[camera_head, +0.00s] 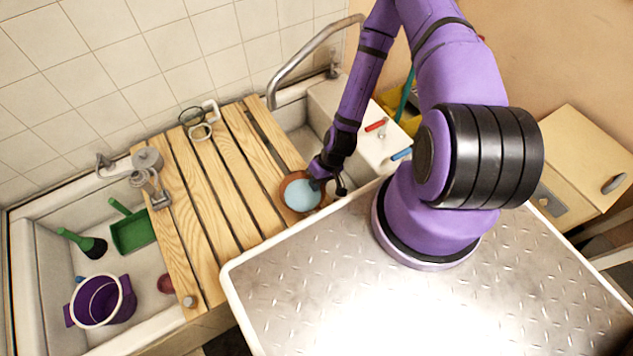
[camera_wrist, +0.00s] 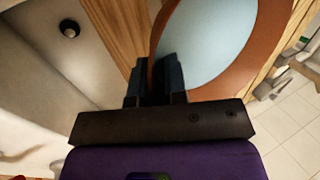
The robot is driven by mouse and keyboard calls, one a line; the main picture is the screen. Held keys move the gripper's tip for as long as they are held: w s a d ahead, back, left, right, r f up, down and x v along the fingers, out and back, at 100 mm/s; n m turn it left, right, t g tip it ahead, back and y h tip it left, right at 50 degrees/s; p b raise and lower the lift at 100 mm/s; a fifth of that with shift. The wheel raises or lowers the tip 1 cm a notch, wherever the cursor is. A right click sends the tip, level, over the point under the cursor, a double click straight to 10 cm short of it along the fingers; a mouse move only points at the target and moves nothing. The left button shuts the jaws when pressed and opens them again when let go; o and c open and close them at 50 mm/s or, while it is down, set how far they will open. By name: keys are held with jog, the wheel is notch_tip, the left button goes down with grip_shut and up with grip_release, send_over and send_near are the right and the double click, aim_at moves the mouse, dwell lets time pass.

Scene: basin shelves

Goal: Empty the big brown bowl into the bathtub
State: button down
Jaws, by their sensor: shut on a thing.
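The brown bowl (camera_head: 289,179) is at the right end of the wooden slats, at their front corner. A flat light-blue surface fills most of it. My gripper (camera_head: 318,172) reaches in from the right and is shut on the bowl's rim. In the wrist view the gripper (camera_wrist: 158,80) has its dark fingers at the rim of the bowl (camera_wrist: 268,45), with the light-blue surface (camera_wrist: 205,40) beside them. I cannot tell whether the bowl touches the slats. The bathtub (camera_head: 24,272) lies under and to the left of the slats.
The wooden slats (camera_head: 192,190) span the tub. A purple bucket (camera_head: 98,300), a green dustpan (camera_head: 133,233) and a green-handled brush (camera_head: 75,240) are in the tub's left part. Taps (camera_head: 150,185) and a glass holder (camera_head: 197,122) stand on the slats. A metal rail (camera_head: 300,60) rises behind.

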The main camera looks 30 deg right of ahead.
jog(key=shift+w+a+f+m, duration=0.15)
jog(key=shift+w+a+m, duration=0.05)
jog(key=shift+w+m, duration=0.2)
jog(key=w+m+t, duration=0.1)
jog(key=w+m, duration=0.1)
jog(key=w+f+m+t, duration=0.1)
jog(key=w+m, duration=0.2)
jog(key=w+a+f+m+t+h, duration=0.1)
jog(key=w+m, duration=0.2)
jog(key=shift+w, duration=0.1)
jog(key=w+d+m, duration=0.1)
jog(key=w+m, duration=0.1)
jog(key=w+d+m+t+h, duration=0.1)
jog(key=w+m, duration=0.1)
jog(key=m, duration=0.1)
jog(key=w+m+t+h, duration=0.1)
jog(key=w+m, duration=0.1)
jog(key=m, duration=0.1)
jog(key=shift+d+f, duration=0.2)
jog(key=shift+d, duration=0.2)
jog(key=shift+w+d+m+h, duration=0.4)
jog(key=shift+m+h, duration=0.1)
jog(key=shift+m, duration=0.2)
jog(key=shift+d, duration=0.15)
jog(key=shift+w+d+f+m+y, duration=0.1)
jog(key=shift+d+m+y, duration=0.2)
jog(key=shift+d+y, duration=0.7)
jog(key=shift+y, duration=0.4)
